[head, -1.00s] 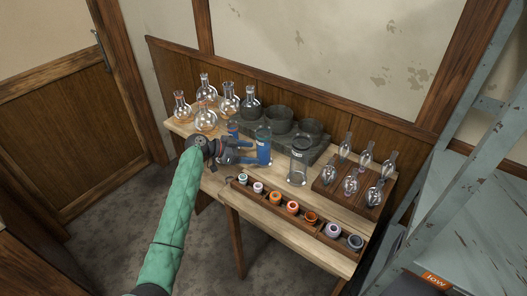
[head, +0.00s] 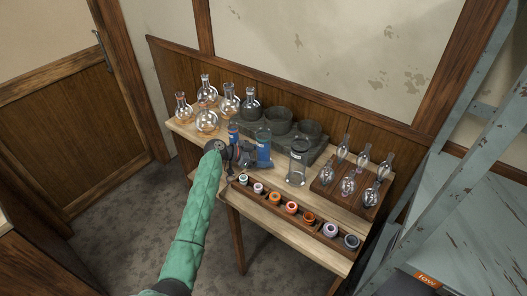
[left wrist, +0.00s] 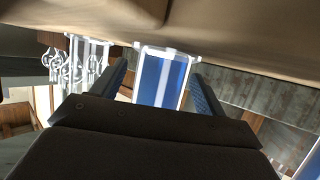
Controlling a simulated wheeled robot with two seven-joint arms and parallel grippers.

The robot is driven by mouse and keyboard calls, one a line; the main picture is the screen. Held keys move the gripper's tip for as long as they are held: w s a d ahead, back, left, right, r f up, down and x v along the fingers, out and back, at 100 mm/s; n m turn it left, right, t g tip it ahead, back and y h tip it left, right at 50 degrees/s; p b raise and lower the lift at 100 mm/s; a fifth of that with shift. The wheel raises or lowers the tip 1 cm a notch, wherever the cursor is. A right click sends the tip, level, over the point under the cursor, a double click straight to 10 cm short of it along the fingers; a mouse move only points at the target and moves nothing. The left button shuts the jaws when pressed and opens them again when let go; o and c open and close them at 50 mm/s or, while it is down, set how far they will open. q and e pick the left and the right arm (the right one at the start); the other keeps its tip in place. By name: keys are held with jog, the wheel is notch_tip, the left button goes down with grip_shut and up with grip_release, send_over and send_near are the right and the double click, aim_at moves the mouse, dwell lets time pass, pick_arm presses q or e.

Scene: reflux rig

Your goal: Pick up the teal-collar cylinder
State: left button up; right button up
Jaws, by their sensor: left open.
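A cylinder with blue liquid (head: 263,150) stands upright on the wooden table. A clear cylinder (head: 299,162) stands to its right, and a smaller blue vessel (head: 233,132) is to its left. A teal collar is too small to make out on any of them. My left gripper (head: 250,156) is open beside the blue-filled cylinder. In the left wrist view, this cylinder (left wrist: 161,80) shows between the two open fingers, with the clear cylinder (left wrist: 88,62) beyond the finger at left. I cannot tell whether either finger touches the glass. My right gripper is out of view.
Round flasks (head: 207,120) stand at the table's back left. A dark block with round wells (head: 280,122) is behind the cylinders. A tray of coloured rings (head: 268,204) lies along the front, and a wooden rack of bulb-shaped glassware (head: 325,180) stands at right.

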aim_at(263, 144)
pick_arm(q)
jog(key=shift+c, duration=0.2)
jog(key=c, duration=1.2)
jog(key=shift+r, duration=0.2)
